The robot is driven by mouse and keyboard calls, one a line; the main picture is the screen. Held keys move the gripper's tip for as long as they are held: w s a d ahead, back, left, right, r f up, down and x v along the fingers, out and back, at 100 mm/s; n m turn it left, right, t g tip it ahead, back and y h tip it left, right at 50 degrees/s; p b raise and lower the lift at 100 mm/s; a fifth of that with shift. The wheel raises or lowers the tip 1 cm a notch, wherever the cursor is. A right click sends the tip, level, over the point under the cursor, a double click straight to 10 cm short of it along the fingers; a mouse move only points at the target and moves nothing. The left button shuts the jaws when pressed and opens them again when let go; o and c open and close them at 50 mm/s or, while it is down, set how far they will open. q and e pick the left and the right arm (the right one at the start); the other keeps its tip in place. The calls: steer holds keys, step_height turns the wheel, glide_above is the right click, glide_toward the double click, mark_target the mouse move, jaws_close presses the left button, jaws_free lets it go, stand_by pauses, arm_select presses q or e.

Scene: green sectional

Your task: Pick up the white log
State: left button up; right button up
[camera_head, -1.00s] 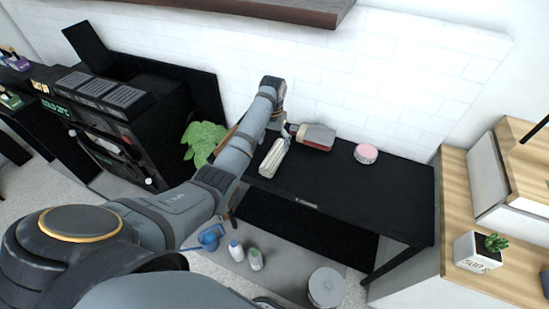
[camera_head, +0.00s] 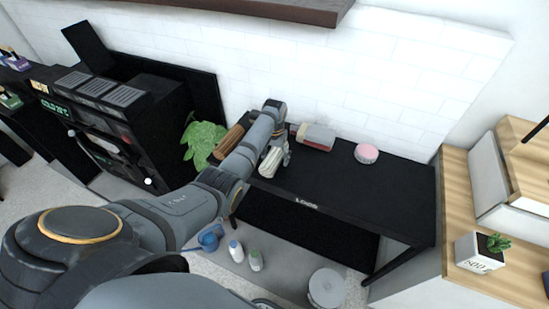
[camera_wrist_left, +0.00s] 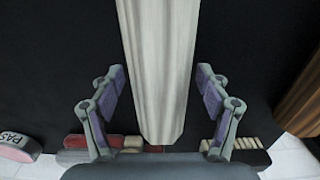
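The white log (camera_head: 270,164) lies on the black table (camera_head: 340,185), partly covered by my left arm and gripper in the head view. It is pale and ridged. My left gripper (camera_head: 284,153) is at the log. In the left wrist view the white log (camera_wrist_left: 158,65) runs between the two fingers of the left gripper (camera_wrist_left: 160,85). The fingers are open, with a dark gap on each side of the log. My right gripper is not in view.
Brown logs (camera_head: 230,140) lie left of the white log, partly behind my arm. A red and grey object (camera_head: 316,137) lies behind it. A round pink-topped tin (camera_head: 366,153) stands to the right. A wall borders the back.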

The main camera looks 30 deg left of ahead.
arm_select(q)
steer(key=c, duration=1.3)
